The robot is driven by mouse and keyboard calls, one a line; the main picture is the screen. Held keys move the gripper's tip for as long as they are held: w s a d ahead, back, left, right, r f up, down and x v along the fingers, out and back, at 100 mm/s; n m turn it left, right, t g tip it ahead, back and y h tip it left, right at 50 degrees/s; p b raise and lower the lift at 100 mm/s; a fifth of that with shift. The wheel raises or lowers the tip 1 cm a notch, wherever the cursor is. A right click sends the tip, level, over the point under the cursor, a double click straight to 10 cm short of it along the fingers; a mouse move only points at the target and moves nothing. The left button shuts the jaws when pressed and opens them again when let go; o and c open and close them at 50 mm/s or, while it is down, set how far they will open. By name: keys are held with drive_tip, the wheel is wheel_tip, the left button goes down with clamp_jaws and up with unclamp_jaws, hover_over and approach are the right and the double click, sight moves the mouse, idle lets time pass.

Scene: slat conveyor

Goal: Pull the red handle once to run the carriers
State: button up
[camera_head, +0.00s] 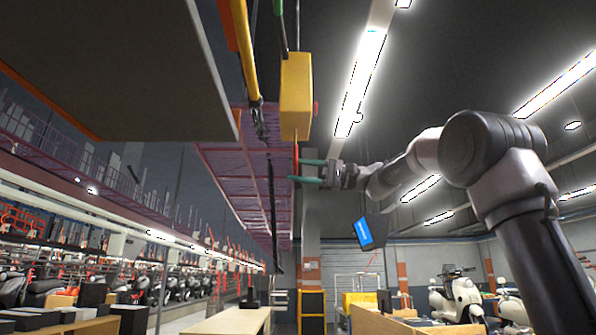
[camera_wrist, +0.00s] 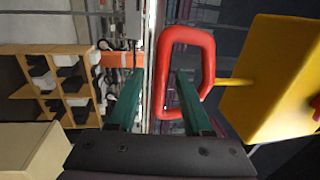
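The red handle (camera_head: 295,157) is a loop hanging below a yellow box (camera_head: 296,95) in the head view. In the wrist view the red handle (camera_wrist: 166,80) is a rounded rectangular loop joined to the yellow box (camera_wrist: 270,80) by a thin yellow rod. My gripper (camera_head: 309,171) is at the handle, its green fingers pointing left and spread apart. In the wrist view my gripper (camera_wrist: 160,76) has one side of the loop between its fingers; the right finger overlaps the loop's opening, the left finger is outside. I cannot tell whether either finger touches the handle.
A large dark panel (camera_head: 120,60) hangs overhead at left. A yellow pole (camera_head: 247,60) and dark hanging rods are left of the box. Wooden shelves with dark items (camera_wrist: 65,80) show in the wrist view. A light tabletop (camera_head: 228,321) is below.

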drive_tip(key=d+f, duration=0.1)
drive_tip(key=d, duration=0.8)
drive_tip(key=shift+f, duration=0.15)
idle(7.0)
